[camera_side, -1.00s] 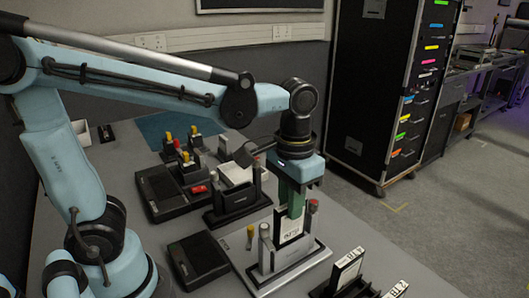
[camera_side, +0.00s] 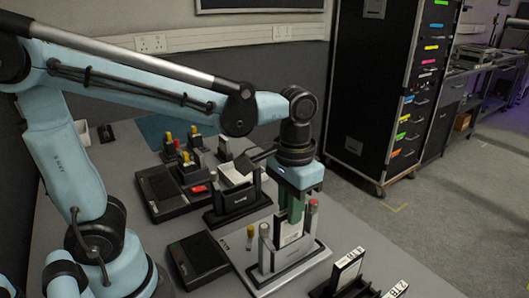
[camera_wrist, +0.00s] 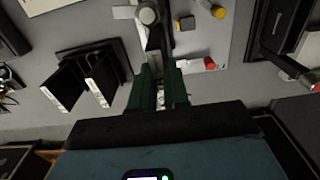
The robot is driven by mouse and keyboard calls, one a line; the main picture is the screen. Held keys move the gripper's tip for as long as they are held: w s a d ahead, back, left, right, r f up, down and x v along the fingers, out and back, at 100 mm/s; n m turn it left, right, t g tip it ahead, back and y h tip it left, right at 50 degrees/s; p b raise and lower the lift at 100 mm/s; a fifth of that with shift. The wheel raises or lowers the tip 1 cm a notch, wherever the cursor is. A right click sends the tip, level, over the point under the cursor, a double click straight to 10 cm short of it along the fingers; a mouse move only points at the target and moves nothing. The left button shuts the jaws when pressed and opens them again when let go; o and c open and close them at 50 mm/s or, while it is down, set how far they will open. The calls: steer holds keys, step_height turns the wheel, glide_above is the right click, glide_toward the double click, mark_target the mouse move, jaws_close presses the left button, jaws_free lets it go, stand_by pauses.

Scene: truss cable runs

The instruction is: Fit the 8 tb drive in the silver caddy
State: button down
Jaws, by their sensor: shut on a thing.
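The silver caddy (camera_side: 262,258) stands on the grey table at the lower middle of the side view, with upright posts around its slot. My gripper (camera_side: 291,212), with green fingers, is directly above it and shut on a drive with a white label (camera_side: 290,237). The drive is upright, its lower part down between the caddy's uprights; whether it touches the bottom is hidden. The label is too small to read surely. In the wrist view my green fingers (camera_wrist: 160,88) close on the dark drive (camera_wrist: 156,62), with the pale caddy plate (camera_wrist: 205,45) beyond.
A black rack at the lower right holds drives marked 4 TB (camera_side: 347,268) and 2 TB (camera_side: 396,289). A black caddy (camera_side: 238,208) stands behind the silver one. A flat black box (camera_side: 198,258) lies left of it.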

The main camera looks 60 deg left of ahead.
steer(key=shift+f, duration=0.15)
steer(key=shift+f, duration=1.1)
steer(key=shift+f, duration=0.25)
steer(key=shift+f, duration=0.45)
steer(key=c, duration=0.7)
jaws_free()
steer(key=shift+r, duration=0.15)
